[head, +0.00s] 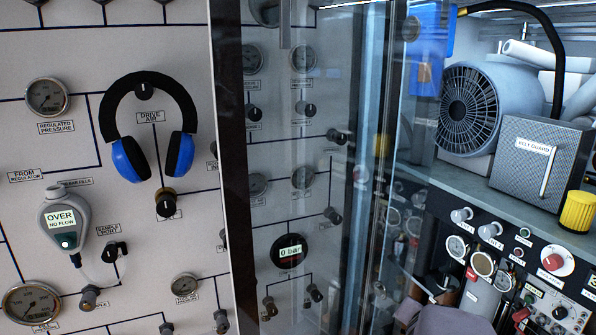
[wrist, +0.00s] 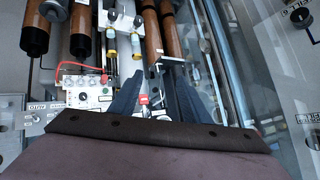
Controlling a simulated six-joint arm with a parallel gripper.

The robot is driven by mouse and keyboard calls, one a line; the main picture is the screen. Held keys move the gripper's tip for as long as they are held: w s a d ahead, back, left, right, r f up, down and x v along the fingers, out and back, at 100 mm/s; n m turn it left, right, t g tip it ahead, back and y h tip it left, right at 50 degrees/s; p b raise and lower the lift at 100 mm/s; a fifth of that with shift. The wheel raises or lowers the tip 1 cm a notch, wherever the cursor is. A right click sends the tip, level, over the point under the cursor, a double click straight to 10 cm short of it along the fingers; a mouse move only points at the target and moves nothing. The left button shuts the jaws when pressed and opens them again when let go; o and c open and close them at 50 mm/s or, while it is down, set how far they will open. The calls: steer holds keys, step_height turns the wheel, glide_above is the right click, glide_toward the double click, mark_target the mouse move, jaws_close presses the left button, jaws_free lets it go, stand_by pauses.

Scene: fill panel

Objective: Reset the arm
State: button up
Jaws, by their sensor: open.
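My gripper (wrist: 153,92) shows in the wrist view as two dark fingers spread apart, with a gap between them and nothing held. Behind the gap are a small red item (wrist: 144,99) and a white panel with knobs (wrist: 88,92); I cannot tell how far away they are. In the head view, a mauve part of my arm shows at the bottom edge, right of the glass door, in front of the gauges. The fingers are not clear in that view.
A glass door (head: 300,130) stands in the middle of the head view. Blue headphones (head: 130,158) and an analyser reading OVER (head: 62,218) hang on the left panel. At right are a belt guard box (head: 520,165), a yellow cap (head: 577,211) and gauges (head: 482,264). Brown cylinders (wrist: 152,40) stand beyond the fingers.

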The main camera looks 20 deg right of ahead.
steer(key=s+a+f+n+g+y, duration=0.2)
steer(key=s+a+f+n+y, duration=0.15)
steer(key=a, duration=0.45)
steer(key=s+a+f+n+g+y, duration=0.2)
steer(key=s+a+f, duration=0.15)
steer(key=a, duration=0.45)
steer(key=s+a+f+n+g+y, duration=0.2)
steer(key=s+a+f+y, duration=0.15)
steer(key=a, duration=0.45)
steer(key=w+a+n+h, duration=0.1)
steer(key=w+a+n, duration=0.1)
steer(key=a+n, duration=0.5)
steer(key=a, duration=0.4)
steer(key=shift+w+f, duration=0.15)
steer(key=shift+w, duration=0.15)
